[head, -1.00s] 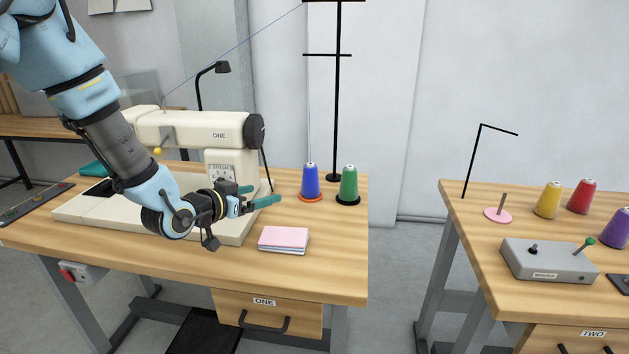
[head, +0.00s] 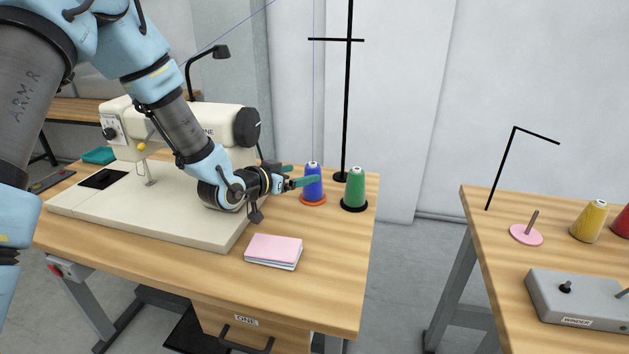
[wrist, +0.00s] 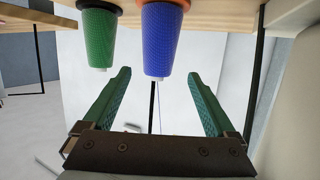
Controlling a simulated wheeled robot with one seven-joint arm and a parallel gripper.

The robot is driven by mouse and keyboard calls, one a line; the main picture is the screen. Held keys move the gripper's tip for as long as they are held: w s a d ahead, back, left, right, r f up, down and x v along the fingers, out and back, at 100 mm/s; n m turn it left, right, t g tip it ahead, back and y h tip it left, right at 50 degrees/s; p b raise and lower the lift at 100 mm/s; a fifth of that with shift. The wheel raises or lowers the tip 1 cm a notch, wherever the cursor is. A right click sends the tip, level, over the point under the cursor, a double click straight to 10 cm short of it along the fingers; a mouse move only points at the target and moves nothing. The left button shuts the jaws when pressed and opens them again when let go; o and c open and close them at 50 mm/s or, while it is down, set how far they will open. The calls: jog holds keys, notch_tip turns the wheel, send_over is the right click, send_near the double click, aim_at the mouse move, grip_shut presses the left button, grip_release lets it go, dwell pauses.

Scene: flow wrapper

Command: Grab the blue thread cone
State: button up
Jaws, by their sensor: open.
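The blue thread cone (head: 313,182) stands upright on an orange base (head: 313,200) at the right part of the sewing table. My gripper (head: 302,178) is open and empty, its green fingers pointing right; in the head view their tips overlap the cone's left side. In the wrist view, which looks upside down, the blue cone (wrist: 162,40) is ahead of and between the two open fingers (wrist: 158,85). Its thread runs from the top. I cannot tell whether a finger touches it.
A green cone (head: 355,188) stands close to the right of the blue one. A black thread stand (head: 347,110) rises behind them. The sewing machine (head: 180,128) is left of my gripper, and a pink pad (head: 274,249) lies in front. A second table (head: 480,225) is at right.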

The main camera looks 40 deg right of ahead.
aim_at(308, 173)
jog(key=shift+p+x, duration=1.05)
jog(key=shift+x, duration=2.1)
jog(key=shift+s+f, duration=0.1)
jog(key=shift+s, duration=0.05)
grip_shut()
